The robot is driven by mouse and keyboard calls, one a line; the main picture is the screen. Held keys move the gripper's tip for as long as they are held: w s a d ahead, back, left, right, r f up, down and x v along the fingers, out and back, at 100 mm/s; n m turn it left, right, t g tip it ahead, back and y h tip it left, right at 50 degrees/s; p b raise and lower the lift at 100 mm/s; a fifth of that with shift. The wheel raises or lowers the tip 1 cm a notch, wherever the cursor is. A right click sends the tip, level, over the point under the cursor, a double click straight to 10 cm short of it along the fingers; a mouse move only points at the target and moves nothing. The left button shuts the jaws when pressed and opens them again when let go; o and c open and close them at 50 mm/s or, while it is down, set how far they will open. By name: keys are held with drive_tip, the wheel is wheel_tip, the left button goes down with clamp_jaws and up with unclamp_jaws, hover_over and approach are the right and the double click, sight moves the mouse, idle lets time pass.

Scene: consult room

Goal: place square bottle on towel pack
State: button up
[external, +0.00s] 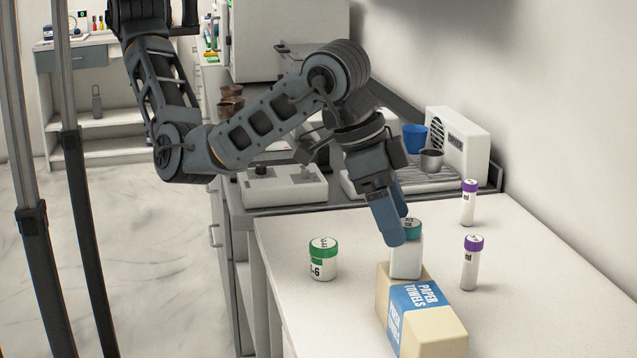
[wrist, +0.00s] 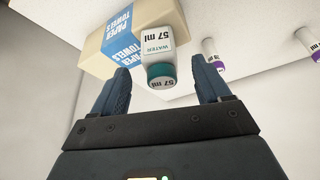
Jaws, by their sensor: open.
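The square bottle (external: 406,258) is white with a teal cap and stands upright on the far end of the towel pack (external: 437,333). The pack is a beige block with a blue "PAPER TOWELS" label, lying on the white counter. In the wrist view the bottle (wrist: 158,50) shows its "WATER 57 ml" label against the pack (wrist: 98,42). My gripper (external: 398,230) is open at the bottle's cap. In the wrist view its fingers (wrist: 161,78) are spread to either side of the bottle, with visible gaps. One finger partly hides the bottle in the external view.
A green-capped jar (external: 323,260) stands left of the pack. Two purple-capped vials (external: 471,265) (external: 468,205) stand to the right. Behind are a blue cup (external: 414,138), a metal cup (external: 431,160) and a white vented unit (external: 460,145). The wall bounds the right side.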

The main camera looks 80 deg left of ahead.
drive_tip(key=d+v, duration=0.1)
drive_tip(key=v, duration=0.5)
drive_tip(key=shift+a, duration=0.5)
